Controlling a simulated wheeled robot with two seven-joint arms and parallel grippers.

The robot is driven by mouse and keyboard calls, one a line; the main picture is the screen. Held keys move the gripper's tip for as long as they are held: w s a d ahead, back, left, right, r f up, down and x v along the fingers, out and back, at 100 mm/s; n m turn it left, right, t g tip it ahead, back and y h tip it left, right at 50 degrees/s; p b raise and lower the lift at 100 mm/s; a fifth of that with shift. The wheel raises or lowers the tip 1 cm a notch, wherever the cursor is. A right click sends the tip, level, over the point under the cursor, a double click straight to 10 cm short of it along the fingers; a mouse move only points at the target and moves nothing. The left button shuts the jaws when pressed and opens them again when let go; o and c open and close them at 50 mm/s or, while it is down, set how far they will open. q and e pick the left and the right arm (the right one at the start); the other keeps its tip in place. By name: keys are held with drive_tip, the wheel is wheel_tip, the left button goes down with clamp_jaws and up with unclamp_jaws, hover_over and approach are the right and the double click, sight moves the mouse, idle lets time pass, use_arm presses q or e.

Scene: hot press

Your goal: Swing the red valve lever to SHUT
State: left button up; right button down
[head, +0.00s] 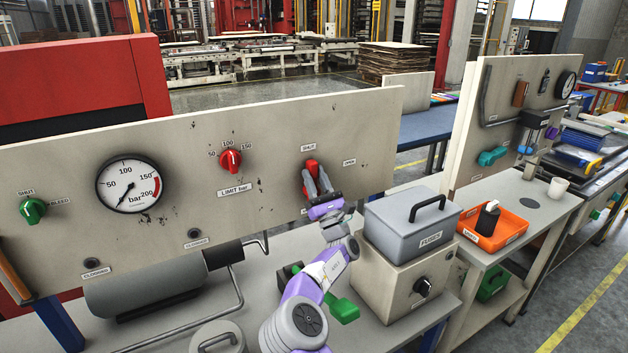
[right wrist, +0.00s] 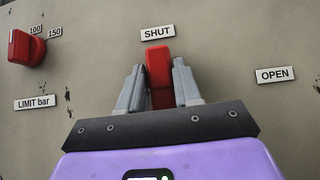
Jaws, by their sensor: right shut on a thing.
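The red valve lever (head: 311,166) is on the beige panel (head: 270,115). It also shows in the right wrist view (right wrist: 158,66), standing upright with its top just below the SHUT label (right wrist: 158,33). The OPEN label (right wrist: 277,75) is to its right, apart from it. My right gripper (head: 319,184) is shut on the lever, with one grey finger on each side; the fingers hide part of the lever in the head view. My left gripper is not in view.
The red limit knob (head: 230,161) and a pressure gauge (head: 129,184) are left of the lever. A grey FUSES box (head: 405,235) sits on a beige cabinet right of my right arm. A green handle (head: 343,309) is below it.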

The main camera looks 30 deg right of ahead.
drive_tip(key=c, duration=0.9)
unclamp_jaws()
drive_tip(key=shift+a, duration=0.1)
drive_tip(key=shift+o, duration=0.2)
wheel_tip(320, 180, up, 10)
drive_tip(key=p, duration=0.2)
drive_tip(key=shift+p, duration=0.35)
